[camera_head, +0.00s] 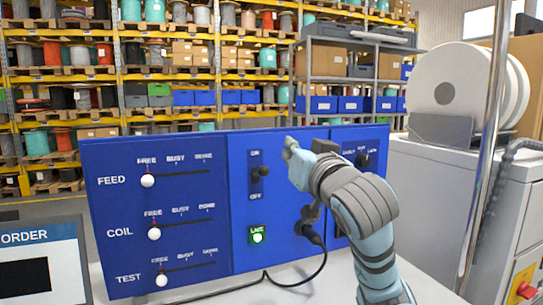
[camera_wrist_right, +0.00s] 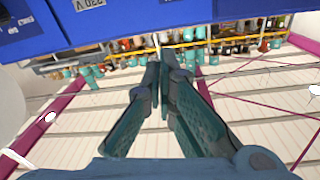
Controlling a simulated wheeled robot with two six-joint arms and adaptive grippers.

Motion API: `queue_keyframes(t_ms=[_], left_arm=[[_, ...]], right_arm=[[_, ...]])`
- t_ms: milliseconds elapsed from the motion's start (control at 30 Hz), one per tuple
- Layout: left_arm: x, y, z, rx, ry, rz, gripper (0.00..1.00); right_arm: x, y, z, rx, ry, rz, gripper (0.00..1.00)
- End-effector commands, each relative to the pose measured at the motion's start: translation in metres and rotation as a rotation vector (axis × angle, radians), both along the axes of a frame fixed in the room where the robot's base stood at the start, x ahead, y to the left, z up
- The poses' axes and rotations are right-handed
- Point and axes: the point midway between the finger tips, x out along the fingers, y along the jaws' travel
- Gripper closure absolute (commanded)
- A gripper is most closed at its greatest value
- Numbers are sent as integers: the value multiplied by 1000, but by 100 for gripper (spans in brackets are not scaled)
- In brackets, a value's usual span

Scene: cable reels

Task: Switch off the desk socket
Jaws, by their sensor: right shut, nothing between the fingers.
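The blue panel (camera_head: 240,215) stands upright on the desk. Its middle part has a vertical slot with a dark switch knob (camera_head: 264,171), at the upper end towards ON; OFF is printed below. Beneath it a green LIVE lamp (camera_head: 257,235) is lit. A black plug with a cable (camera_head: 309,232) sits to the right of the lamp, partly behind my right arm. My right gripper (camera_head: 288,146) is shut and empty, up and right of the knob, apart from it in the picture. In the right wrist view its fingertips (camera_wrist_right: 164,58) are together below the panel's edge (camera_wrist_right: 120,38). My left gripper is out of view.
Three sliders, FEED (camera_head: 147,181), COIL (camera_head: 154,234) and TEST (camera_head: 161,280), have white knobs under FREE. An ORDER screen (camera_head: 38,262) stands at lower left. A grey machine with white reels (camera_head: 450,85) stands at right. Shelves fill the background.

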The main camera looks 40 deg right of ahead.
Motion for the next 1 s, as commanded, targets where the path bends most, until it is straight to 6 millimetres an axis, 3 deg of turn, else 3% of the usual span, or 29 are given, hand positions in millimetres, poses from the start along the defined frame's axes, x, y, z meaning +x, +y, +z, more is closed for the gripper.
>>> queue_keyframes(t_ms=[167,400,600,800,1000], left_arm=[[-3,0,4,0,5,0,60],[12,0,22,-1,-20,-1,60],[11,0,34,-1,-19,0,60],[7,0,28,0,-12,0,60],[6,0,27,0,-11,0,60]], right_arm=[[14,-5,2,2,4,3,100],[59,-23,8,4,4,3,100],[95,-37,8,2,5,3,100],[88,-29,-23,-2,3,3,100],[87,-27,-30,-1,2,3,100]])
